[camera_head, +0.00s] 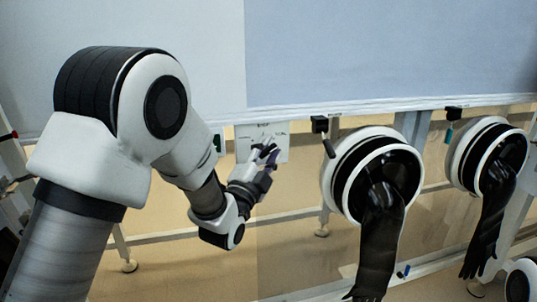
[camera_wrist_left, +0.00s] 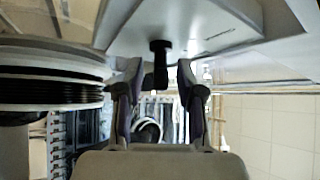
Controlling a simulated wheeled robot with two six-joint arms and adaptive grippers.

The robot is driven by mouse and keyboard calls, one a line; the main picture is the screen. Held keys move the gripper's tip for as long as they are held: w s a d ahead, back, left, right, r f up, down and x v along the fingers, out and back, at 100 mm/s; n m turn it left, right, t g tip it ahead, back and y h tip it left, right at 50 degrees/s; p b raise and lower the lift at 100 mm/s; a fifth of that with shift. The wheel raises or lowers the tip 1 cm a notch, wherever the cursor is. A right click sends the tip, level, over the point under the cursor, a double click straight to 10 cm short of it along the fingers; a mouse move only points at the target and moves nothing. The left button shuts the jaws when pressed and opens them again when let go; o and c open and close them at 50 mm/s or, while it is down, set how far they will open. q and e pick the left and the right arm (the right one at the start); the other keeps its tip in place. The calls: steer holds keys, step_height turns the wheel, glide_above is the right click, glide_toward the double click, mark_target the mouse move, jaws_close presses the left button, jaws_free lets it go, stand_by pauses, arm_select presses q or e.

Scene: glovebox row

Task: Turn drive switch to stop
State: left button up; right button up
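A white plate (camera_head: 280,140) with small dark print and marks hangs below the cabinet edge in the head view. My left gripper (camera_head: 269,158) is in front of it and covers part of it, so the switch is hard to make out there. In the left wrist view a black knob with a bent handle (camera_wrist_left: 160,62) sticks out from a pale plate (camera_wrist_left: 205,30). The left gripper (camera_wrist_left: 158,80) is open, with one finger on each side of the handle and gaps visible on both sides. My right gripper is not in view.
Two round glove ports (camera_head: 334,178) (camera_head: 457,152) with hanging black gloves (camera_head: 378,240) (camera_head: 490,225) stand right of the plate. Small black fittings (camera_head: 320,124) (camera_head: 453,113) sit above them. A port's ribbed rim (camera_wrist_left: 50,75) is close by in the wrist view.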

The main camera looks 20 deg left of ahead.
arm_select(q)
jaws_close()
steer(key=shift+f+n+t+y+b, duration=0.15)
steer(key=shift+n+t+y+b, duration=0.25)
steer(key=shift+n+b, duration=0.4)
steer(key=shift+n+t+y+b, duration=0.6)
steer(key=shift+n+y+b, duration=0.2)
steer(key=shift+n+b, duration=0.35)
steer(key=n+t+y+b, duration=0.1)
steer(key=n+y, duration=0.1)
steer(key=shift+n+b, duration=0.3)
steer(key=shift+n, duration=0.05)
steer(key=shift+r+n+y+b, duration=0.2)
steer(key=shift+n+y+b, duration=0.1)
steer(key=shift+n+y, duration=0.7)
